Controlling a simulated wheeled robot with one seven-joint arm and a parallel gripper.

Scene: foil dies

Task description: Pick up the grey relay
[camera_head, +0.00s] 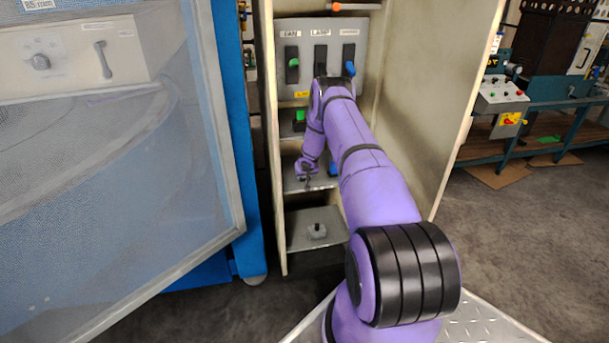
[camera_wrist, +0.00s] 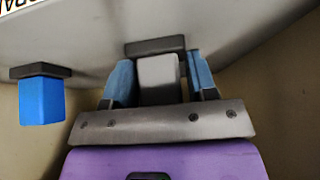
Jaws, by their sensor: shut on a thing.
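The grey relay (camera_wrist: 158,80), a light grey block with a dark base, sits between the two blue-padded fingers of my gripper (camera_wrist: 160,84) in the wrist view. The fingers are shut on it from both sides. In the head view my gripper (camera_head: 307,178) is at a middle shelf of the cabinet, and the relay there is too small and covered to make out clearly. I cannot tell whether its base touches the shelf.
A blue relay (camera_wrist: 42,100) with a dark base stands left of my gripper in the wrist view. A green-topped part (camera_head: 299,120) sits on the shelf above. A grey part (camera_head: 317,231) sits on the bottom shelf. The cabinet's side wall (camera_head: 440,90) bounds the right.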

